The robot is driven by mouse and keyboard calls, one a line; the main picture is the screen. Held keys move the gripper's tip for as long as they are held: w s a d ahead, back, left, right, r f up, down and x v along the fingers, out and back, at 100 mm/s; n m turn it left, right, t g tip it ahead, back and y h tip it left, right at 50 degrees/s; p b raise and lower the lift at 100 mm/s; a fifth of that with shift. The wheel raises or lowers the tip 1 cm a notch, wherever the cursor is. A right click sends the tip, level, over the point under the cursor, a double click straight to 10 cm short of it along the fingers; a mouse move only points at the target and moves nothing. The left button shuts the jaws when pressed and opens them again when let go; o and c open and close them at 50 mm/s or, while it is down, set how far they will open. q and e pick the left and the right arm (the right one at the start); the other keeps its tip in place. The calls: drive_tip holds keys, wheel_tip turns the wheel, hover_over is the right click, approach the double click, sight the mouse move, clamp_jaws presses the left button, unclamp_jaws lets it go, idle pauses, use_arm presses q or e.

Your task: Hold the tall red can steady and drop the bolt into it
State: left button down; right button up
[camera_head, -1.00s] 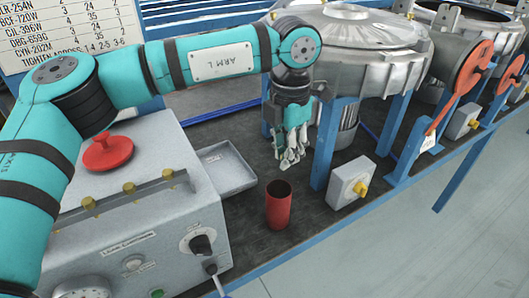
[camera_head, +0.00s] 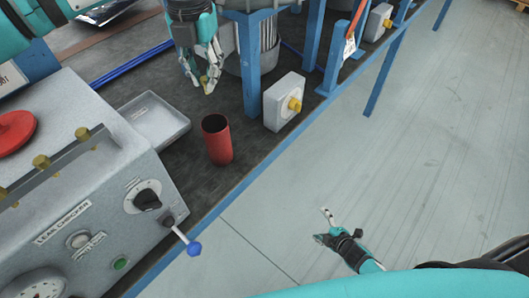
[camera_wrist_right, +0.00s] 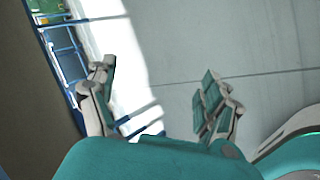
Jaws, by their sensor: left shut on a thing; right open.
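The tall red can (camera_head: 217,142) stands upright and open on the dark bench top, between the grey leak checker box and the blue bench edge. My left gripper (camera_head: 206,84) is above the bench, behind and slightly left of the can, apart from it. It is shut on a small brass-coloured piece, apparently the bolt (camera_head: 204,79), mostly hidden by the fingers. My right gripper (camera_head: 322,226) is open and empty over the floor, right of and nearer than the can.
A shallow grey tray (camera_head: 160,122) lies behind the leak checker box (camera_head: 75,185), whose lever with a blue knob (camera_head: 194,248) sticks out. A switch box with a yellow knob (camera_head: 283,103) and a blue post (camera_head: 248,65) stand right of the can.

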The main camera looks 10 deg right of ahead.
drive_tip(key=w+a+r+n+t+y, duration=0.2)
drive_tip(key=w+r+n+t+y, duration=0.15)
drive_tip(key=w+r+n, duration=0.8)
drive_tip(key=a+r+n+y, duration=0.2)
drive_tip(key=r+n, duration=0.2)
drive_tip(key=r, duration=0.2)
drive_tip(key=a+r+n+g+y, duration=0.1)
drive_tip(key=a+r+n+y, duration=0.1)
drive_tip(key=r+n, duration=0.2)
drive_tip(key=w+a+r+n+y, duration=0.1)
drive_tip(key=a+r+n+y, duration=0.1)
drive_tip(key=r+n, duration=0.2)
wheel_tip(320, 180, up, 4)
drive_tip(key=shift+w+a+f+g+y, duration=0.1)
drive_tip(key=shift+g+y, duration=0.25)
wheel_tip(320, 180, up, 5)
drive_tip(key=s+a+n+g+y, duration=0.2)
drive_tip(key=a+n, duration=0.1)
drive_tip(key=n, duration=0.4)
drive_tip(key=n+g+y, duration=0.1)
drive_tip(key=n+y, duration=0.1)
approach(230, 147)
drive_tip(key=x, duration=1.3)
